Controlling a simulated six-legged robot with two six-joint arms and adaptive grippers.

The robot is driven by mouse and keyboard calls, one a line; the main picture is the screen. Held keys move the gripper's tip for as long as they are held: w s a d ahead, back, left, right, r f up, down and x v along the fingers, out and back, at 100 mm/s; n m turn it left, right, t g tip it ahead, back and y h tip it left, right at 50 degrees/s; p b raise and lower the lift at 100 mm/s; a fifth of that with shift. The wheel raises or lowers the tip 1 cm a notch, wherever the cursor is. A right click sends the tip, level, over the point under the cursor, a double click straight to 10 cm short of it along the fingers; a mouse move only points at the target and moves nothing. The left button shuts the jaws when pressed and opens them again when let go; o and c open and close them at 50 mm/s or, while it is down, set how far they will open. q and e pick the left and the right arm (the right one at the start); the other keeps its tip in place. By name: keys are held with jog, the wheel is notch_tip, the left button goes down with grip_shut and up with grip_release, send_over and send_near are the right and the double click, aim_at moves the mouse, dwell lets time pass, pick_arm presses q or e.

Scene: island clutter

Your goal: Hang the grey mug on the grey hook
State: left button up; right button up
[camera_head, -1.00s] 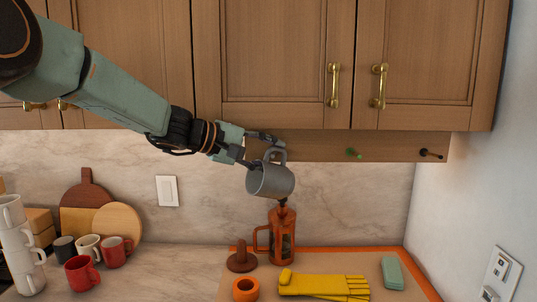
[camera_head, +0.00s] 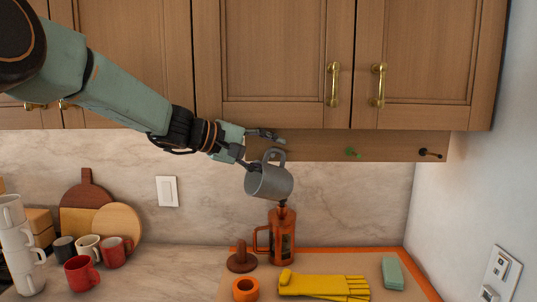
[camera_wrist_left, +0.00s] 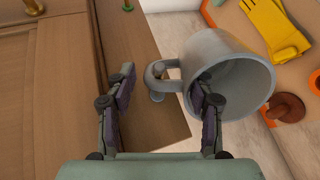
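The grey mug (camera_head: 268,182) is below the cabinets in the head view, tilted, with its handle at the top against the wooden rail (camera_head: 320,146). In the left wrist view the mug (camera_wrist_left: 232,62) is at the right, and its handle appears to loop around the grey hook (camera_wrist_left: 157,97), whose knob shows at the handle. My left gripper (camera_head: 268,153) is open, with its fingers apart on either side of the handle. In the wrist view one finger of the left gripper (camera_wrist_left: 163,80) overlaps the mug's body; I cannot tell whether it touches. My right gripper is out of view.
A green hook (camera_head: 352,153) and a black hook (camera_head: 430,153) are farther right on the rail. An orange French press (camera_head: 282,240) stands below the mug. Yellow gloves (camera_head: 322,286), a sponge (camera_head: 392,272), red mugs (camera_head: 82,274) and stacked white mugs (camera_head: 20,250) are on the counter.

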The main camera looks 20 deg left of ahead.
pick_arm(q)
jog(key=shift+o, duration=1.4)
jog(key=v, duration=1.1)
jog(key=shift+s, duration=0.25)
jog(key=shift+a+r, duration=0.1)
jog(key=shift+a, duration=0.15)
